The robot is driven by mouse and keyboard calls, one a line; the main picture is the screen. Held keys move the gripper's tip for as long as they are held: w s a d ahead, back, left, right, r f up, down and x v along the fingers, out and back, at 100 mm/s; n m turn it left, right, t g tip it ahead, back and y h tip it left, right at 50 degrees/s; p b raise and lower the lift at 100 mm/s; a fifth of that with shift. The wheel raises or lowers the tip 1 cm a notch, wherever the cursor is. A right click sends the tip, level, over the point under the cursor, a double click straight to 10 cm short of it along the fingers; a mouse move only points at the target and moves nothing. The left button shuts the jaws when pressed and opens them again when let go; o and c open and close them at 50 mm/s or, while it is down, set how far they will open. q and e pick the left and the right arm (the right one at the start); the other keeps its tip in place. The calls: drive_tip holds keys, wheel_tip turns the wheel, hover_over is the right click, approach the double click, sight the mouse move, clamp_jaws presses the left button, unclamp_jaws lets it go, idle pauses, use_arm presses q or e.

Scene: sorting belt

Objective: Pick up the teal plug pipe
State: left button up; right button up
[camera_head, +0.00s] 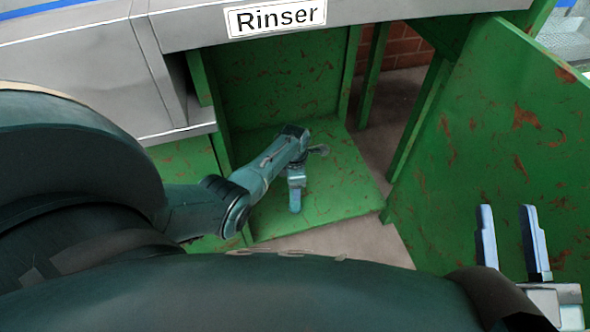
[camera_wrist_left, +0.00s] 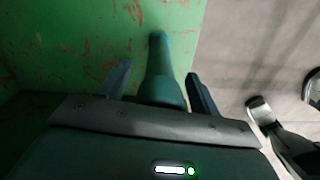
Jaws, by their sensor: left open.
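The teal plug pipe (camera_wrist_left: 160,72) shows in the left wrist view as a rounded teal piece, wide near my gripper and narrower at its far end. My left gripper (camera_wrist_left: 158,74) is open, with one finger on each side of the pipe and a visible gap on both sides. How deep the pipe sits between the fingers, I cannot tell. In the head view my left gripper (camera_head: 296,203) points down over the green floor panel; I cannot make out the pipe there. My right gripper (camera_head: 506,245) is open and empty at the lower right.
A green, rust-marked panel (camera_head: 345,165) lies under my left gripper. Green walls stand behind it, and a large green panel (camera_head: 500,130) rises to the right. A grey rinser body with a "Rinser" sign (camera_head: 276,18) overhangs the back. Bare floor (camera_head: 345,245) shows in front.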

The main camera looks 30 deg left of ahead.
use_arm(q)
drive_tip(key=shift+r, duration=0.1)
clamp_jaws()
idle(0.6)
